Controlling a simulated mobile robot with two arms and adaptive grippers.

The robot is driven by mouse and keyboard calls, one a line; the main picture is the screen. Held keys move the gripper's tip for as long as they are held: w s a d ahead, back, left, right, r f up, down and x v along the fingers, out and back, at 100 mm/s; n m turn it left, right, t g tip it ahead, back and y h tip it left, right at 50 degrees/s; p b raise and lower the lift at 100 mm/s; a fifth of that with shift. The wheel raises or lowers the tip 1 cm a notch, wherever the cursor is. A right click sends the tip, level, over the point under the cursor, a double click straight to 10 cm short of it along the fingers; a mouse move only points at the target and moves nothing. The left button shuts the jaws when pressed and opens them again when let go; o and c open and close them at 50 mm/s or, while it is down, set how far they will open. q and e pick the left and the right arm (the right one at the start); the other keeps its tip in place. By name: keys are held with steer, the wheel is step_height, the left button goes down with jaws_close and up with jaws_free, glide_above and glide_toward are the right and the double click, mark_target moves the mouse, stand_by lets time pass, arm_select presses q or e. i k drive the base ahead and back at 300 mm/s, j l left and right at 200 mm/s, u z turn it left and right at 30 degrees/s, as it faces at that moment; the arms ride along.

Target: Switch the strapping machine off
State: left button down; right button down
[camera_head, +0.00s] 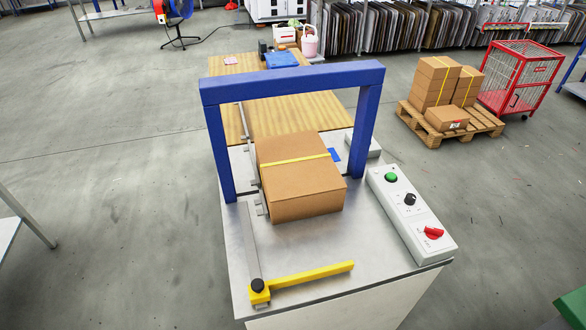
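The strapping machine (240,262) stands in the middle of the view, with a blue arch (290,82) over its metal top. A grey control box (393,205) lies along its right side. The box carries a green button (391,177) at the far end, a black knob (409,199) in the middle and a red rotary switch (433,233) at the near end. The labels around the switch are too small to read. A cardboard box (300,180) with a yellow strap sits under the arch. Neither of my grippers shows in the head view.
A yellow stop arm (310,276) lies across the machine's near end. A wooden table (285,112) adjoins the far side. A pallet with boxes (483,128) and a red cage cart (520,76) stand at back right.

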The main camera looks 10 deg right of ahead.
mark_target(433, 233)
steer(key=z, duration=1.25)
